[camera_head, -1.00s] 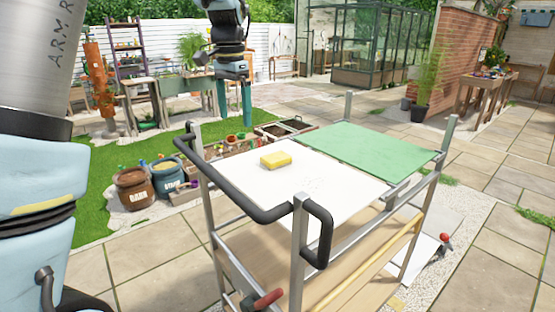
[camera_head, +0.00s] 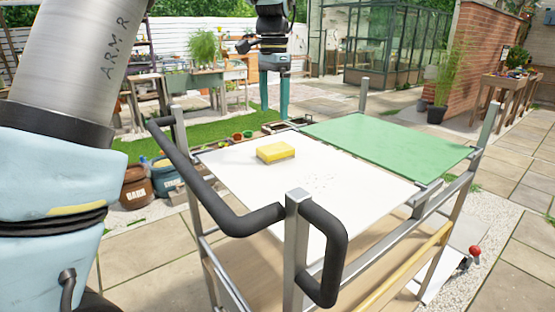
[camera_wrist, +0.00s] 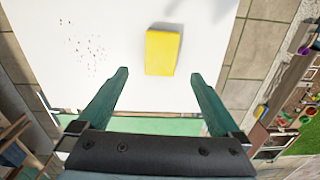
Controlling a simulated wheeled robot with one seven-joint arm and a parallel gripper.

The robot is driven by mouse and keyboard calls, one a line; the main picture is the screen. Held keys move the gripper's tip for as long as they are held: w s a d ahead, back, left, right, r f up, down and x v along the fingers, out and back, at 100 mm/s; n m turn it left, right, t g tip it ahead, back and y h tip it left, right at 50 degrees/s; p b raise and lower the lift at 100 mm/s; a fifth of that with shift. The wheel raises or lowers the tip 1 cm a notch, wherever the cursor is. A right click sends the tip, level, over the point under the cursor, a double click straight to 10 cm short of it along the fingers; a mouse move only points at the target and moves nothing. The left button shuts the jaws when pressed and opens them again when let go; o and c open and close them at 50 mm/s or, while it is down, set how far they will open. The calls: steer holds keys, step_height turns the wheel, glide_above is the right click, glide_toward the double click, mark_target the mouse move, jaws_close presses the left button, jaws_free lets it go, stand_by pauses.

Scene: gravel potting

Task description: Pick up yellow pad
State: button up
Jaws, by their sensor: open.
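The yellow pad (camera_head: 276,152) is a small block with a pale lower layer. It lies on the white board (camera_head: 330,190) of the trolley top, toward its far left part. In the wrist view the yellow pad (camera_wrist: 162,52) lies ahead of the fingertips, between their lines and nearer the right finger. My gripper (camera_head: 275,88) hangs above and beyond the pad in the head view, apart from it. In the wrist view my gripper (camera_wrist: 158,78) is open and empty, with green fingers spread wide.
A green board (camera_head: 390,142) covers the trolley's right half. Dark specks lie on the white board (camera_wrist: 85,50). The trolley has corner posts and a black handle (camera_head: 240,222) at the near side. Pots (camera_head: 137,186) stand on the ground to the left.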

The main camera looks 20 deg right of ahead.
mark_target(273, 148)
step_height(273, 148, down, 11)
steer(key=shift+w+r+p, duration=0.1)
steer(key=shift+w+p, duration=0.05)
steer(key=shift+p, duration=1.1)
steer(key=shift+c, duration=0.2)
steer(key=c, duration=1.2)
